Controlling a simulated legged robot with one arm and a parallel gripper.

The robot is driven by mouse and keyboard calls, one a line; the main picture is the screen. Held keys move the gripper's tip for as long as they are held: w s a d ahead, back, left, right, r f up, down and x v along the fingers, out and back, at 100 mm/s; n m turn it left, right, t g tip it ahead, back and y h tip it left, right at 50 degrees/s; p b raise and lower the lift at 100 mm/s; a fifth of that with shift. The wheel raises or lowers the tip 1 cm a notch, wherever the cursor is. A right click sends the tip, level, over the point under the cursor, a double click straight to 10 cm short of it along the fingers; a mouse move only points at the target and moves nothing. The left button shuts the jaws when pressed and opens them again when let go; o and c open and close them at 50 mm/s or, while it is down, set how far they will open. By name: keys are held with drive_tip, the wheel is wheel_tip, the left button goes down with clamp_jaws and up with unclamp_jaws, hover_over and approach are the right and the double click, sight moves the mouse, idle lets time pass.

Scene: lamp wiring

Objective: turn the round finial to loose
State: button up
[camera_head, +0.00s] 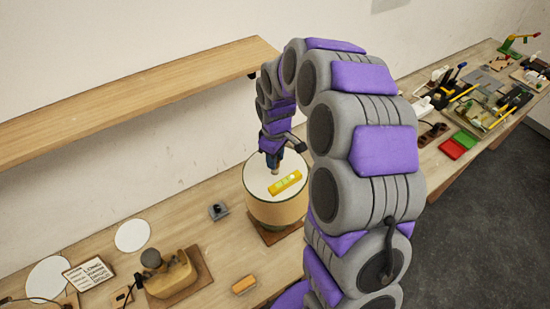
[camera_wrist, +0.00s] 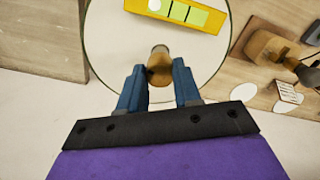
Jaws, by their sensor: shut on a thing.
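The round finial (camera_wrist: 160,62) is a small brownish knob at the middle of the white round top of a drum lampshade (camera_wrist: 110,35). In the head view the drum lampshade (camera_head: 272,212) stands on a brown base, with the finial mostly hidden by my gripper (camera_head: 273,163). My gripper comes down from above onto the finial. In the wrist view the blue fingers of my gripper (camera_wrist: 159,76) stand on either side of the finial, shut on it. A yellow level (camera_head: 285,182) with pale green windows lies on the shade's top, beside the finial; it also shows in the wrist view (camera_wrist: 178,12).
A wooden shelf (camera_head: 130,95) runs along the wall above the bench (camera_head: 225,262). Tools and red and green trays (camera_head: 458,145) crowd the right.

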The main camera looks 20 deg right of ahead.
drive_tip(key=shift+w+n, duration=0.1)
drive_tip(key=shift+n, duration=1.6)
drive_tip(key=o, duration=1.1)
drive_tip(key=shift+c, duration=0.2)
wheel_tip(320, 180, up, 17)
drive_tip(key=b, duration=0.1)
drive_tip(key=shift+r, duration=0.15)
